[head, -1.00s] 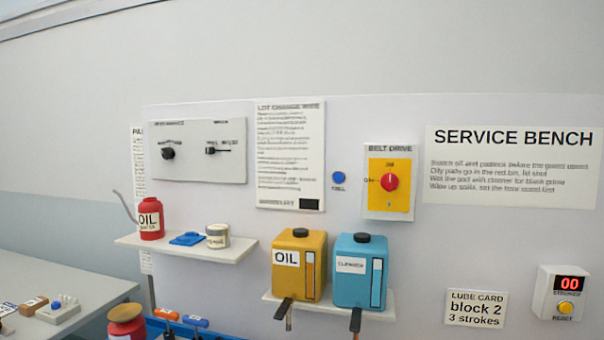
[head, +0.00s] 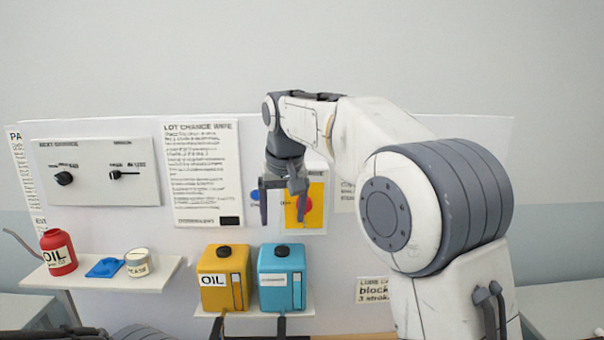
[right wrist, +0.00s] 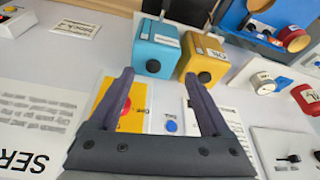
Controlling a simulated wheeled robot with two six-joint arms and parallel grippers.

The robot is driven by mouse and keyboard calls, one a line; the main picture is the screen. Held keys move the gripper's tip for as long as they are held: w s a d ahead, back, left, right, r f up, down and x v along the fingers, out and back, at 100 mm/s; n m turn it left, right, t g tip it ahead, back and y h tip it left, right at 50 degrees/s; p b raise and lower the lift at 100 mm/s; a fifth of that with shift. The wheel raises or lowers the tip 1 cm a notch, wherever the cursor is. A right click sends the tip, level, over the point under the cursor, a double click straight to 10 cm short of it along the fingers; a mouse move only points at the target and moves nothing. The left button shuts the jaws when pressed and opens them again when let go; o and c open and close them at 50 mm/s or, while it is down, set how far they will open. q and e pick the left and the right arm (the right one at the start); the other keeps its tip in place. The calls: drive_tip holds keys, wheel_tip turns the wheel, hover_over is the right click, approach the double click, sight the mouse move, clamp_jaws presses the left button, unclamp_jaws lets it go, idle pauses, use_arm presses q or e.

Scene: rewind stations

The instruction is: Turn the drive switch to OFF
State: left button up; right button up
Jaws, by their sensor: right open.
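The drive switch is a red knob (head: 306,204) on a yellow plate (head: 317,192) on the wall panel. My right gripper (head: 283,207) is in front of the panel, open and empty, and partly covers the knob and plate. In the right wrist view the picture is turned over. There the yellow plate (right wrist: 132,118) lies by the left-hand finger, which hides part of it and most of the red knob. A blue button (right wrist: 171,127) shows between the fingers. I cannot tell whether a finger touches the knob. My left gripper is not in view.
A yellow oil tank (head: 223,262) and a blue cleaner tank (head: 282,265) stand on a shelf below. A panel with black knobs (head: 95,172) and a paper notice (head: 203,150) are to the left. A small shelf (head: 95,283) holds a red oil can (head: 59,252).

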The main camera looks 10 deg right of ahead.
drive_tip(key=w+d+r+m+p, duration=0.2)
drive_tip(key=w+d+r+p, duration=0.1)
drive_tip(key=w+d+r, duration=0.4)
drive_tip(key=shift+t+h, duration=0.4)
drive_tip(key=shift+h, duration=0.1)
drive_tip(key=p+x, duration=0.1)
drive_tip(key=x, duration=0.2)
drive_tip(key=s+x, duration=0.1)
drive_tip(key=x, duration=0.2)
drive_tip(key=p+x, duration=0.1)
drive_tip(key=x, duration=0.2)
drive_tip(key=shift+s+a+f+p, duration=0.3)
drive_tip(key=shift+a+f, duration=0.1)
drive_tip(key=shift+a, duration=0.05)
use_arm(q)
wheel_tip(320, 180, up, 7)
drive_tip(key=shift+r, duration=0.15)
use_arm(e)
drive_tip(key=shift+c, duration=0.3)
clamp_jaws()
